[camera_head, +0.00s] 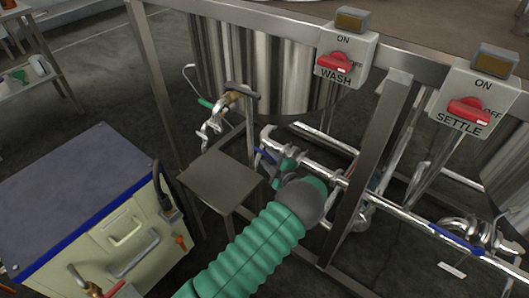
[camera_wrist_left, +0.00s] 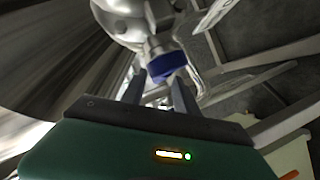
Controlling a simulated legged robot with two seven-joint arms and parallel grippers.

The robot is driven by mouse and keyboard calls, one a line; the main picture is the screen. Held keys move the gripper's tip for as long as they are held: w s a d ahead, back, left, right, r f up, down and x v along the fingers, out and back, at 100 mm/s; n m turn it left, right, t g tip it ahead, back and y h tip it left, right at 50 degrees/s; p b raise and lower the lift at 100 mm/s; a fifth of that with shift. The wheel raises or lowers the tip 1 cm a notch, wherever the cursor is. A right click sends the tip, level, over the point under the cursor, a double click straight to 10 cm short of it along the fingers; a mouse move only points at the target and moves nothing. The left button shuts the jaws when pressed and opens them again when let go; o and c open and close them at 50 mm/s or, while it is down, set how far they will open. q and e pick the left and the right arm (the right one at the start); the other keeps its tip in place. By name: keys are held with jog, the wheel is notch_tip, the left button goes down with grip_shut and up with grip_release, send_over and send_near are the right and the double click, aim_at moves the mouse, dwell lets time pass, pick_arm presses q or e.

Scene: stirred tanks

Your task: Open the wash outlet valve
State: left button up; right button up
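The WASH switch box (camera_head: 345,56) is mounted on the frame in front of a large steel tank (camera_head: 262,65). Below the tank, a silver pipe (camera_head: 318,168) carries a blue handle part (camera_head: 265,155), partly hidden by my left gripper (camera_head: 276,170). I cannot tell for certain that this is the wash outlet valve handle. In the left wrist view, a blue piece (camera_wrist_left: 167,66) on silver fittings lies just beyond and between the two dark fingertips. The fingers stand apart, and I see no clear grip on the blue piece. My right gripper is not in view.
A SETTLE switch box (camera_head: 475,101) stands at the right, with another blue-handled pipe (camera_head: 458,239) below it. A steel post (camera_head: 368,165) rises right of my arm. A small square platform (camera_head: 221,180) and a cream cabinet (camera_head: 125,238) are left.

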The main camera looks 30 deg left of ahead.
pick_arm(q)
jog(key=p+v, duration=0.4)
jog(key=v, duration=0.9)
jog(key=shift+d, duration=0.15)
